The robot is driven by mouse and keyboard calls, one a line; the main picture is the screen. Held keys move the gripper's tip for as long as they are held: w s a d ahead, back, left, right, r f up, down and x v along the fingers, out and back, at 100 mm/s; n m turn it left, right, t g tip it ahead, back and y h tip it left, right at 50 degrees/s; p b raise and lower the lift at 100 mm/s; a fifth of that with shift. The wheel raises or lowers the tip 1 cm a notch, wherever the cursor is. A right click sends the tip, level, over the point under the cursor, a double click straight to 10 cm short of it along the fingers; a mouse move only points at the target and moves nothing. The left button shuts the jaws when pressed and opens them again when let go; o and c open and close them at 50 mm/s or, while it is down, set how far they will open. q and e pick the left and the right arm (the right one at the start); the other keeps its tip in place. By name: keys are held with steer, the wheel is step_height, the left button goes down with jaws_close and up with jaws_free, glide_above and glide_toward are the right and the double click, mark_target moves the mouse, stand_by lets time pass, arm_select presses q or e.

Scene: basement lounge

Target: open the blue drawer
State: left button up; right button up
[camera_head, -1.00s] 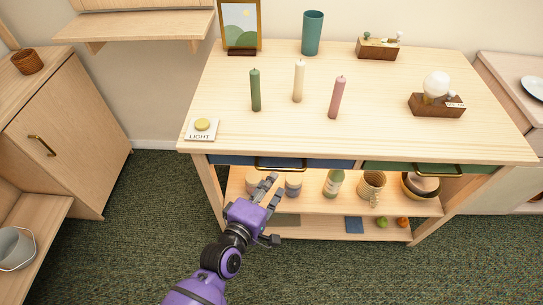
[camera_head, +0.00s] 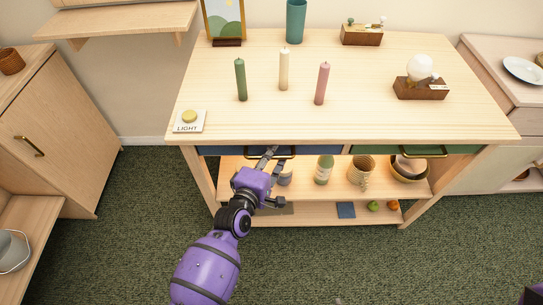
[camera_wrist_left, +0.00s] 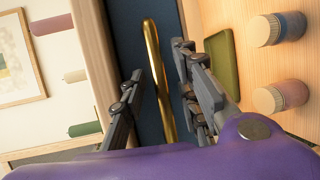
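The blue drawer (camera_head: 325,150) is at the left under the top of the wooden table, and its front looks flush. Its brass bar handle (camera_head: 285,155) is partly behind my gripper. In the left wrist view the handle (camera_wrist_left: 157,75) runs lengthwise between the two fingers, in front of the dark blue drawer front (camera_wrist_left: 128,40). My left gripper (camera_head: 270,172) is open at the handle, with a finger on each side of it. I cannot tell whether either finger touches it.
A green drawer (camera_head: 392,151) with a brass handle is to the right. Candles and a light button (camera_head: 189,118) stand on the tabletop (camera_head: 360,118). Open carpet (camera_head: 120,240) lies in front.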

arm_select(q)
jaws_close()
arm_select(e)
steer(key=shift+s+f, duration=0.25)
steer(key=shift+d, duration=0.1)
